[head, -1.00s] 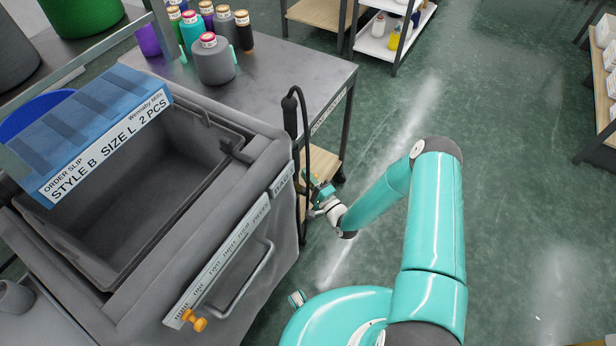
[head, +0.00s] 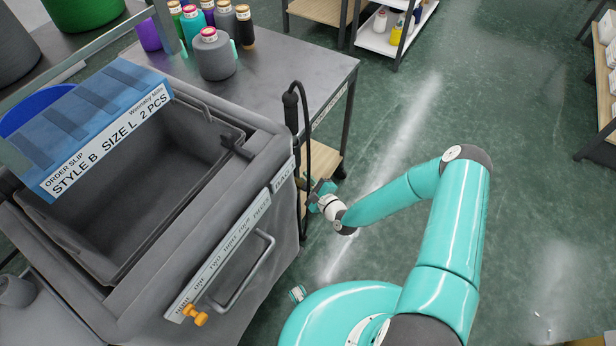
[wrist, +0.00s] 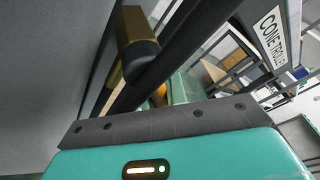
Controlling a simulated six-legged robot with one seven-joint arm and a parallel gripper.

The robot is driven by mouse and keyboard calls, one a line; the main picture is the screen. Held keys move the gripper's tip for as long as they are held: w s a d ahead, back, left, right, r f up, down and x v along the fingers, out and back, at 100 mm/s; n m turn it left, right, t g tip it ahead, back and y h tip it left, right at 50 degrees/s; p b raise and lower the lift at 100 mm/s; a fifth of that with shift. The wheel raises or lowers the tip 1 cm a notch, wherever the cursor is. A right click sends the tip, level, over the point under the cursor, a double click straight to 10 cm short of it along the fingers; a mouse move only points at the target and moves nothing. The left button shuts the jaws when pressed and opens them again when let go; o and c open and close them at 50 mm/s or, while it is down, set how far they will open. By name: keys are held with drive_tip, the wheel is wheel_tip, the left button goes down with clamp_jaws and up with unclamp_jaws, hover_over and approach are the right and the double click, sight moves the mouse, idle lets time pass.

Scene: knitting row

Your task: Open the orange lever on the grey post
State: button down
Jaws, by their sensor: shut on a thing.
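The dark grey post (head: 291,115) stands upright at the right corner of the grey bin machine, with a black cable looping from its top. My gripper (head: 316,193) is low beside this post, at its right. In the wrist view, a dark bar runs diagonally just past my gripper's dark plate. A brownish-gold block with a dark end (wrist: 134,48) shows beside the bar. A small orange piece, likely the orange lever (wrist: 158,95), shows just beyond the plate. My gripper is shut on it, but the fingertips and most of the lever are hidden.
A grey bin (head: 150,180) with a blue order slip (head: 85,130) fills the left. A metal handle (head: 245,275) and an orange knob (head: 195,315) are on its front. Yarn cones stand on a table (head: 290,80) behind. The green floor (head: 530,190) at right is open.

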drive_tip(key=shift+s+a+f+m+g, duration=0.35)
drive_tip(key=shift+s+m+g, duration=0.35)
drive_tip(key=shift+m, duration=0.5)
drive_tip(key=shift+s+a+f+m+g, duration=0.3)
drive_tip(key=shift+s+f+m+g, duration=0.15)
drive_tip(key=shift+m+g, duration=0.6)
drive_tip(key=shift+s+a+f+m+g, duration=0.3)
drive_tip(key=shift+s+f+m+g, duration=0.25)
drive_tip(key=shift+m, duration=0.8)
drive_tip(key=shift+r+y, duration=0.1)
drive_tip(key=shift+y, duration=0.2)
drive_tip(key=c, duration=1.4)
unclamp_jaws()
drive_tip(key=shift+a+r, duration=0.1)
